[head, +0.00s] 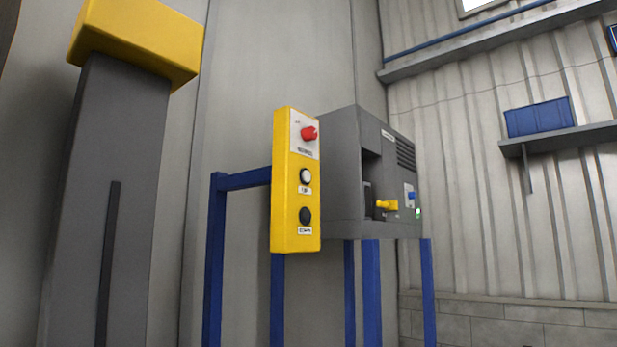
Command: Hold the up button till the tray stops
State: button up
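A yellow control box (283,180) stands upright near the middle, mounted on a blue frame. Its white round button (305,176) has a small label below that appears to read UP. Below it is a black button (305,215) with a label that appears to read DOWN. A red mushroom button (309,133) sits on a pale plate at the top. Nothing touches or covers the buttons. No tray can be made out in this view. My gripper is not in view.
A grey machine box (343,175) with a yellow handle (387,205) and blue knob (411,195) is right of the control box. Blue posts (215,260) stand below. A grey, yellow-capped column (130,200) rises at left. A blue bin (539,118) sits on a wall shelf (565,138).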

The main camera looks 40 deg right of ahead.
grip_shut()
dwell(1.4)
